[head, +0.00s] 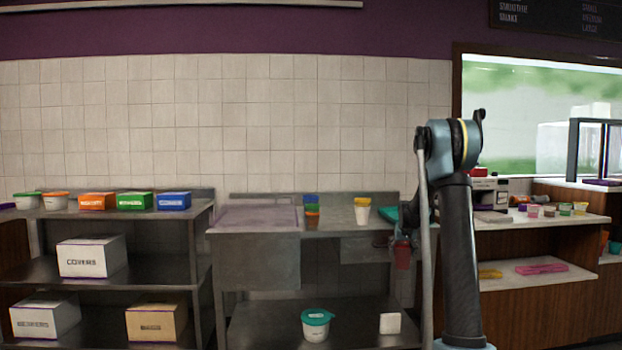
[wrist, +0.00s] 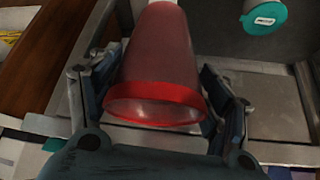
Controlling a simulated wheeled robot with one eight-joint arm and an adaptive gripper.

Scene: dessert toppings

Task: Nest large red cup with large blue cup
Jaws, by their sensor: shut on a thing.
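A translucent red cup (wrist: 160,55) is between the two fingers of my gripper (wrist: 157,92) in the wrist view, its wide rim toward the camera. My gripper is shut on it. In the head view the red cup (head: 403,258) hangs below my gripper (head: 403,242), at the right front of the metal counter. A small blue item (head: 311,198) tops a stack of coloured items on the counter, left of my gripper. It may be the blue cup, but it is too small to tell. My arm hides part of the counter's right end.
A pale cup with a yellow rim (head: 362,211) stands on the counter (head: 335,225), between the stack and my gripper. A purple-topped section (head: 255,217) is at left. A teal-lidded tub (head: 316,326) and white box (head: 390,323) sit on the lower shelf.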

